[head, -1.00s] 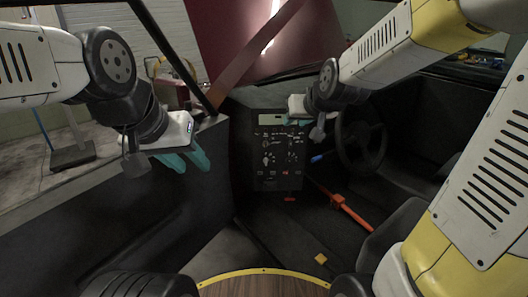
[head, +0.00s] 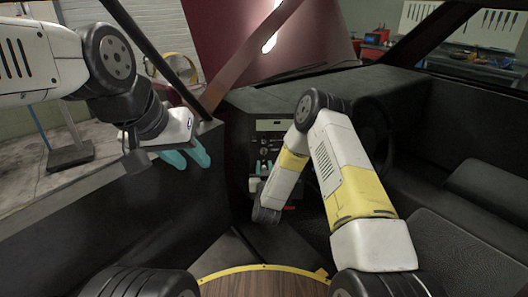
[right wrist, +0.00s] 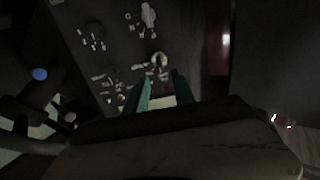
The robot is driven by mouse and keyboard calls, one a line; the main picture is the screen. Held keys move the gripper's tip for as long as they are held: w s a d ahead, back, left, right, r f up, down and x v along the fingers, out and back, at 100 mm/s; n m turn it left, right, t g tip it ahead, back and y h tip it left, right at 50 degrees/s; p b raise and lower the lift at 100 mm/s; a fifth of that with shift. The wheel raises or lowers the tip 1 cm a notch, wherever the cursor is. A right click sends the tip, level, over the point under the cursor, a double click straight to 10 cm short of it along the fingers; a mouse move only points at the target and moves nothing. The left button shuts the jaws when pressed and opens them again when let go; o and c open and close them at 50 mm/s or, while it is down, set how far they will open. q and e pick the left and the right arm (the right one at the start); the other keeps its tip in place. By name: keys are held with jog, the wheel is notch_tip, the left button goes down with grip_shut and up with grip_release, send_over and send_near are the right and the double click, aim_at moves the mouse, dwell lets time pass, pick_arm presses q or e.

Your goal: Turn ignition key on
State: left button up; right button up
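The dark control panel (head: 268,126) stands in the middle of the cab, with a small pale display at its top. My right gripper (head: 263,167) is in front of the panel's middle, teal fingers towards it. In the right wrist view, its two fingers (right wrist: 163,84) are apart below a round metallic knob or switch (right wrist: 158,61). A larger pale knob (right wrist: 148,15) is further up that view. I cannot tell which control is the ignition key. My left gripper (head: 187,156) hangs over the left door, its teal fingers apart and empty.
A black steering wheel (head: 377,135) is partly hidden behind my right arm. The dashboard (head: 340,88) is above, and a dark seat (head: 460,235) is at right. A blue round knob (right wrist: 40,74) shows at left in the right wrist view.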

aim_at(264, 156)
jog(key=w, duration=0.7)
jog(key=shift+w+f, duration=0.2)
jog(key=shift+w, duration=0.05)
grip_shut()
